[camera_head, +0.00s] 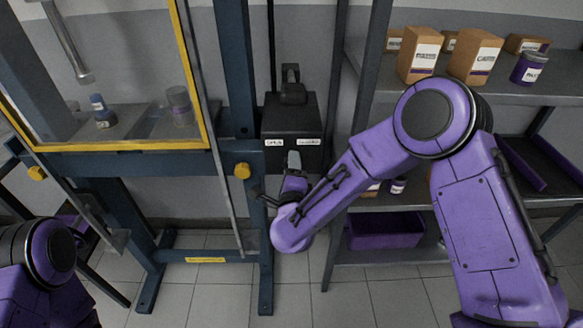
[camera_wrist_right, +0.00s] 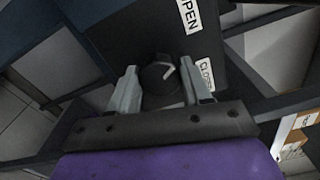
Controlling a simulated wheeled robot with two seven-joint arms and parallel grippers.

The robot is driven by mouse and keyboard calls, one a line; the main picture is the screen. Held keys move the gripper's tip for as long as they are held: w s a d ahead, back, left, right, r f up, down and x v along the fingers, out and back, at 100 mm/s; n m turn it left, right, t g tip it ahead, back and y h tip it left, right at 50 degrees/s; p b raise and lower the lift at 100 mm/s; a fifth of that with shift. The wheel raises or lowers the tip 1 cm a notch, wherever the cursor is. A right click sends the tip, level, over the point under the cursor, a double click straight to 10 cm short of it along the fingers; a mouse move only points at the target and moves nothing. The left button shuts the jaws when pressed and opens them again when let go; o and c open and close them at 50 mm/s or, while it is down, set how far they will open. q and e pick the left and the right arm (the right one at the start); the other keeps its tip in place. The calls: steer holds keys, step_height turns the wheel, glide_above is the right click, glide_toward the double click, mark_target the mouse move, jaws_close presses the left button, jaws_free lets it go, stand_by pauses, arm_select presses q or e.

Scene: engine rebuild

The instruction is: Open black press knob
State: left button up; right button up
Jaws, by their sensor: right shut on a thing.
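The black press knob (camera_wrist_right: 158,80) is on the face of a black box (camera_head: 291,118) mounted on the press frame. It carries a white pointer line, which slants up and right in the right wrist view, between the OPEN label (camera_wrist_right: 189,14) and the CLOSED label (camera_wrist_right: 206,74). My right gripper (camera_head: 293,160) is at the lower front of the box and hides the knob in the head view. In the right wrist view its two grey fingers stand on either side of the knob, shut on it. My left gripper does not show; only part of my left arm does.
The blue press frame (camera_head: 237,70) stands left of the box, with a yellow-edged guard panel (camera_head: 110,149). A grey shelf (camera_head: 400,90) with cardboard boxes (camera_head: 420,55) and a purple bin (camera_head: 385,231) is at right, close to my right arm.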

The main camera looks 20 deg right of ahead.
stand_by(0.4)
steer(key=o, duration=1.1)
steer(key=shift+c, duration=0.2)
steer(key=b+v, duration=0.2)
steer(key=v, duration=0.8)
steer(key=shift+s+a, duration=0.15)
steer(key=shift+s, duration=0.15)
